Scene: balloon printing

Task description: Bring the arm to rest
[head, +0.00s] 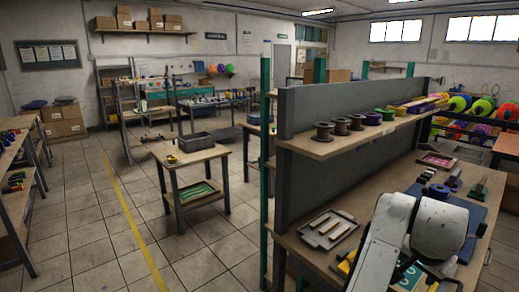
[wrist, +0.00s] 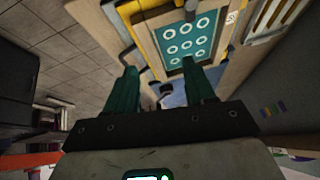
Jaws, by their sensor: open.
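My white arm (head: 385,240) reaches over the workbench at the lower right of the head view. Its bulky white end (head: 439,228) hangs above the blue mat, and my fingers are hidden there. In the wrist view my gripper (wrist: 165,82) shows two dark green fingers held apart, with nothing between them. Beyond the fingertips lies a framed teal screen with white rings (wrist: 187,40). The fingers look apart from it, though the exact gap cannot be told.
A grey tray with wooden strips (head: 329,230) lies left of my arm. A purple roll (head: 438,191) and a pink frame (head: 437,161) lie behind it. A grey partition (head: 350,98) with a shelf of spools (head: 322,132) stands along the bench. Open tiled floor (head: 105,225) lies left.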

